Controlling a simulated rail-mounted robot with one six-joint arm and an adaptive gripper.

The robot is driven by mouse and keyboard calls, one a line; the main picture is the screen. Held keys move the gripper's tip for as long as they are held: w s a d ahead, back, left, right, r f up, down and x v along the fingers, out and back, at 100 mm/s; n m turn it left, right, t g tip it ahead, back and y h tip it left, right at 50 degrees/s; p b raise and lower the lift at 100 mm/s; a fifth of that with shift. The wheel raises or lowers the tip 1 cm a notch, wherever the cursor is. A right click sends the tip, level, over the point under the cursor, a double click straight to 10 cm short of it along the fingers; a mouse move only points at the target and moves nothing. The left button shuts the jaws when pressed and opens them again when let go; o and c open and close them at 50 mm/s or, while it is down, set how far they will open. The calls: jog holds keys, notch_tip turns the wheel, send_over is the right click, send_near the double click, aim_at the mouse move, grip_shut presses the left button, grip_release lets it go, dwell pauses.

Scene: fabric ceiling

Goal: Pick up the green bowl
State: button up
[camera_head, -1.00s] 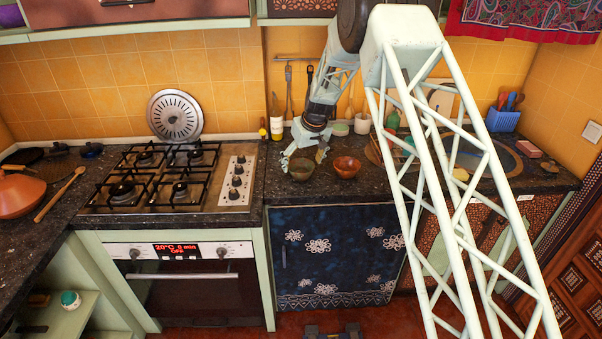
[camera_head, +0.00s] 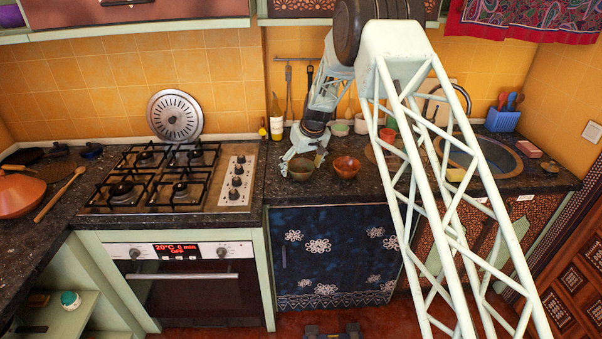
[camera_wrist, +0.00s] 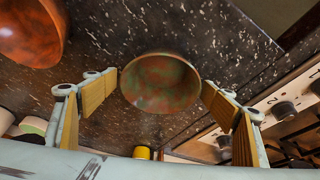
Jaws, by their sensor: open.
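The green bowl (camera_head: 301,171), mottled green and reddish brown, stands upright on the dark speckled counter, just right of the stove. It also shows in the middle of the wrist view (camera_wrist: 160,84). My gripper (camera_head: 302,155) is right at the bowl. In the wrist view my gripper (camera_wrist: 160,88) is open, with one wood-coloured finger pad on each side of the bowl's rim. The left pad is very close to the rim; I cannot tell whether it touches. The bowl's far side is partly hidden by my gripper in the head view.
An orange-red bowl (camera_head: 346,168) stands close to the right of the green bowl. The stove (camera_head: 165,178) with its knobs is to the left. A bottle (camera_head: 276,118) and cups stand along the back wall. The sink (camera_head: 480,158) lies further right.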

jog(key=c, duration=1)
jog(key=shift+r, duration=0.15)
jog(key=shift+r, duration=4.9)
